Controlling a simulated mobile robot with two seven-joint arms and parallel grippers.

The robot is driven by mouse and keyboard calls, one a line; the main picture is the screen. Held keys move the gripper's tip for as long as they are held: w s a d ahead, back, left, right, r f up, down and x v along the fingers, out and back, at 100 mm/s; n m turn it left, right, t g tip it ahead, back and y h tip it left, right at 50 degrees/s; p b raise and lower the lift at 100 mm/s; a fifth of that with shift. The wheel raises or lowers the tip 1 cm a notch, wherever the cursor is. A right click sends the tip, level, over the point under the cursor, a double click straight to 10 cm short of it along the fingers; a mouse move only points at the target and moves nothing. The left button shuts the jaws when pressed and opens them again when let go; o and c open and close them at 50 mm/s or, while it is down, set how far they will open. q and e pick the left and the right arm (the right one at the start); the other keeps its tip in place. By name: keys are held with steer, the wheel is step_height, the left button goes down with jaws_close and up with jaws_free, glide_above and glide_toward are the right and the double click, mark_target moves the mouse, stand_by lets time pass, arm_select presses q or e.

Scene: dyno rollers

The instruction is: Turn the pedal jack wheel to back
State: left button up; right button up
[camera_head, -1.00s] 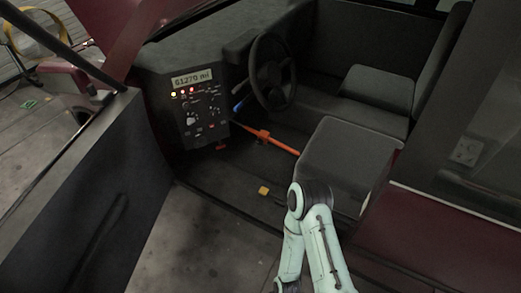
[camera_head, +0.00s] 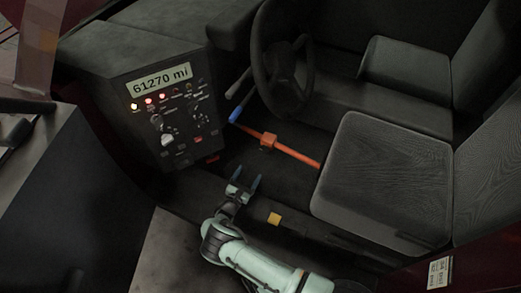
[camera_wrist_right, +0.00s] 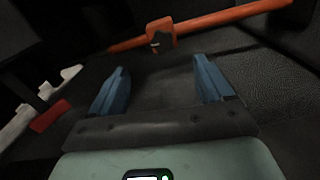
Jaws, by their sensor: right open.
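The pedal jack is an orange bar (camera_head: 297,156) running from the dashboard side toward the seat, low in the footwell. An orange block (camera_head: 267,140), which may be the wheel, sits on the bar. In the wrist view the block (camera_wrist_right: 160,34) is on the bar (camera_wrist_right: 225,20), beyond my fingers. My right gripper (camera_head: 246,181) is in the footwell opening, below and left of the block in the head view. Its two blue fingers (camera_wrist_right: 160,72) are apart with nothing between them, and they do not touch the jack. My left gripper is not in view.
A control panel (camera_head: 170,110) with knobs stands left of the jack. The steering wheel (camera_head: 262,65) is above it and the seat (camera_head: 375,170) is to its right. A small yellow piece (camera_head: 274,219) is on the sill. A blue-tipped lever (camera_head: 236,115) is near the bar's far end.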

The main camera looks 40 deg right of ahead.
mark_target(264, 151)
steer(key=b+x, duration=0.1)
steer(key=x, duration=0.3)
steer(key=f+b+x, duration=0.1)
steer(key=x, duration=0.3)
steer(key=b+x, duration=0.1)
steer(key=x, duration=0.3)
steer(key=shift+d+f, duration=0.15)
steer(key=shift+f, duration=0.2)
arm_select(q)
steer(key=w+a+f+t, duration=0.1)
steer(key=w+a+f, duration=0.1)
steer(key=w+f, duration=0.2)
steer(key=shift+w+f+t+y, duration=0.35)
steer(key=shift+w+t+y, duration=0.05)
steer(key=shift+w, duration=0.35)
arm_select(e)
steer(key=shift+w+d+r, duration=0.1)
steer(key=shift+w+d, duration=0.25)
steer(key=shift+d, duration=0.3)
steer(key=shift+c, duration=0.3)
steer(key=c, duration=1)
